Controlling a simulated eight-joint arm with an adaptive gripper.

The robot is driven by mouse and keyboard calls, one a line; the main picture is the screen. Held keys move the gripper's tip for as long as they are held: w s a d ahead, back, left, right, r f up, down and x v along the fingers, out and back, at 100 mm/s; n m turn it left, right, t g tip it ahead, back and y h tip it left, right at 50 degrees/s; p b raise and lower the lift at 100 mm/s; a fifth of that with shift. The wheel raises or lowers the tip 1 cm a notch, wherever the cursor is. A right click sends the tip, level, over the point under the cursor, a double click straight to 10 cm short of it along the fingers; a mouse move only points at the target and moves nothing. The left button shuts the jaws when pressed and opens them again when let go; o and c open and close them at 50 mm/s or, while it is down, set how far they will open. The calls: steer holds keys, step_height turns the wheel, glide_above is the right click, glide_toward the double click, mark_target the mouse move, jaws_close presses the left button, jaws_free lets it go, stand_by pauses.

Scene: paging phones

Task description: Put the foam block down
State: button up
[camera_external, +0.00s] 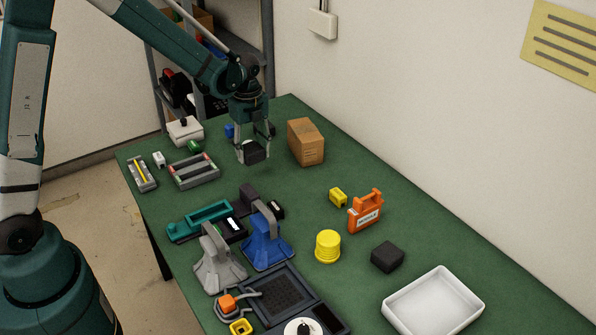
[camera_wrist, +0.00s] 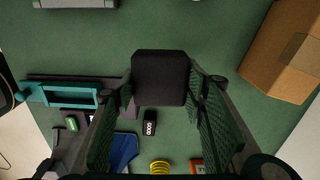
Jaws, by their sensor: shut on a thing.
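My gripper (camera_external: 253,150) is shut on a black foam block (camera_external: 254,153), toward the far end of the green table, left of a cardboard box. In the wrist view the foam block (camera_wrist: 160,78) sits between the two green-padded fingers of my gripper (camera_wrist: 163,95), with green table around it. The block appears to be held above the table; the size of the gap is hard to tell.
The cardboard box (camera_external: 306,142) stands close to the right of my gripper. Grey and blue phones (camera_external: 267,240) stand near the middle. An orange case (camera_external: 365,212), a yellow cylinder (camera_external: 328,246) and a white tray (camera_external: 433,303) are nearer.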

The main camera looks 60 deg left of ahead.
stand_by(0.3)
step_height(320, 180, up, 11)
steer(key=p, duration=0.9)
glide_above(306, 130)
steer(key=shift+r, duration=0.15)
steer(key=shift+f, duration=3.15)
steer(key=shift+f, duration=0.1)
steer(key=shift+f, duration=1.75)
steer(key=shift+f, duration=0.2)
